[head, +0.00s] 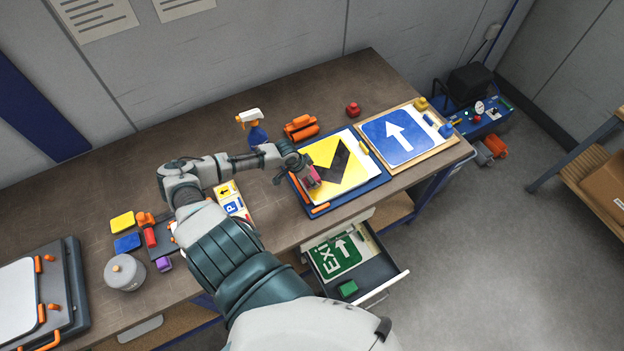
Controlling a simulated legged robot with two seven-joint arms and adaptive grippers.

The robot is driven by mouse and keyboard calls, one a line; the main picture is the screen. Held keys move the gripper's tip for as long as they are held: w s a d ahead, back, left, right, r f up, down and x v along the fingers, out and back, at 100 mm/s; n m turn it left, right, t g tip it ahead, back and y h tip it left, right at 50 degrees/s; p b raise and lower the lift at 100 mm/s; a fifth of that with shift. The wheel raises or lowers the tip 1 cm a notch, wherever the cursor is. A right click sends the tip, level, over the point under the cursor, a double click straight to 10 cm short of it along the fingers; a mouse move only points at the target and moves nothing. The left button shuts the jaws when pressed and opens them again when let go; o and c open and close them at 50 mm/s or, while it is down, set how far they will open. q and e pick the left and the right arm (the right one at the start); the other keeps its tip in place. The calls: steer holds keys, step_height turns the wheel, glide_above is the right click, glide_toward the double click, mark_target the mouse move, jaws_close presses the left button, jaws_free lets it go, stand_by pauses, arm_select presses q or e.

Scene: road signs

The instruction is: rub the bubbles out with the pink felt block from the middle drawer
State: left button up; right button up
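The pink felt block (313,177) is between the fingers of my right gripper (304,171). It is over the left part of the yellow sign with a black arrow (347,160), touching or just above it; I cannot tell which. The sign lies on a blue board (374,182) with orange clamps. Bubbles are too small to make out, and the gripper hides part of the sign. An open drawer (377,273) below the table edge holds a green EXIT sign (338,257) and a green block (348,288). My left gripper is out of view.
A blue arrow sign (390,140) on a wooden board lies to the right. A grey pot (124,271) and coloured blocks (122,222) are at left. The table's back is mostly clear.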

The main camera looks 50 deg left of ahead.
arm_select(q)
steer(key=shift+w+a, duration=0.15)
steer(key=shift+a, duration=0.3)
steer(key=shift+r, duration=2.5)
